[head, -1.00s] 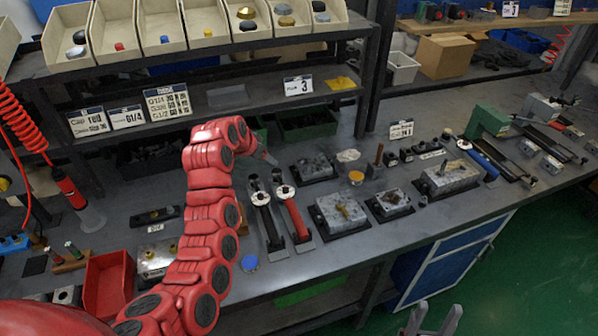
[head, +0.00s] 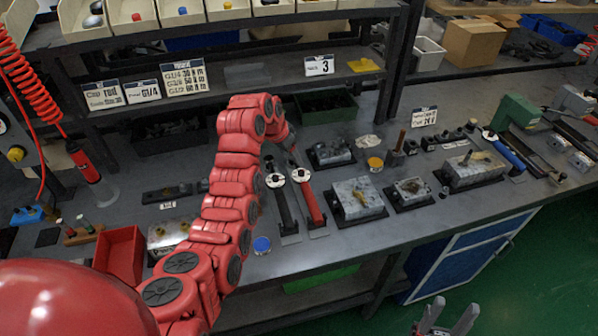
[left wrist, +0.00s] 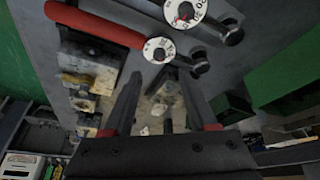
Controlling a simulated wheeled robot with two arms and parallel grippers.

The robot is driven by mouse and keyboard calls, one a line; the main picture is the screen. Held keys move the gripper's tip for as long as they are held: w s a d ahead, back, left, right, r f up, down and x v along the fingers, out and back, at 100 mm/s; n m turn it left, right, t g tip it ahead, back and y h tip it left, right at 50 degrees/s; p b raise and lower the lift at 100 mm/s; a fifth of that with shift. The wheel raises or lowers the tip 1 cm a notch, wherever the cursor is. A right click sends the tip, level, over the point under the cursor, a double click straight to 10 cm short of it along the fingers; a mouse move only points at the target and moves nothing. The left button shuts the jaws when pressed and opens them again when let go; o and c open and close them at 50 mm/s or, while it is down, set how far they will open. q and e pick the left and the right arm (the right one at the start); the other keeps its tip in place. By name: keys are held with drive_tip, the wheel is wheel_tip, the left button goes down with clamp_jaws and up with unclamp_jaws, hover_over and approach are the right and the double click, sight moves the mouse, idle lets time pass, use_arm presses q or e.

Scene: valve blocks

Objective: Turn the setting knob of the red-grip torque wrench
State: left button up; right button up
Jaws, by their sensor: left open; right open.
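The red-grip torque wrench (head: 313,207) lies on the bench with its grip toward the front edge. Its white setting dial (head: 301,175) faces up at the far end. A dark-grip torque wrench (head: 286,208) lies beside it on the left. My left gripper (head: 291,156) is just behind the wrench heads, pointing down; its fingertips are hard to make out there. In the left wrist view the left gripper (left wrist: 158,75) is open and empty. The red grip (left wrist: 95,24) and its dial (left wrist: 158,49) show just beyond the fingertips, apart from them. My right gripper (head: 445,318) is open and empty, low in front of the bench.
Several grey valve blocks (head: 357,199) stand right of the wrenches. An orange-topped round tin (head: 375,164) and a green bin (head: 325,109) are behind. A shelf (head: 235,78) overhangs the bench's back.

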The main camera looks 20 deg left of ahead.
sight(301, 172)
use_arm(q)
drive_tip(key=p+x, duration=0.1)
drive_tip(key=x, duration=0.7)
drive_tip(key=shift+p, duration=0.35)
clamp_jaws()
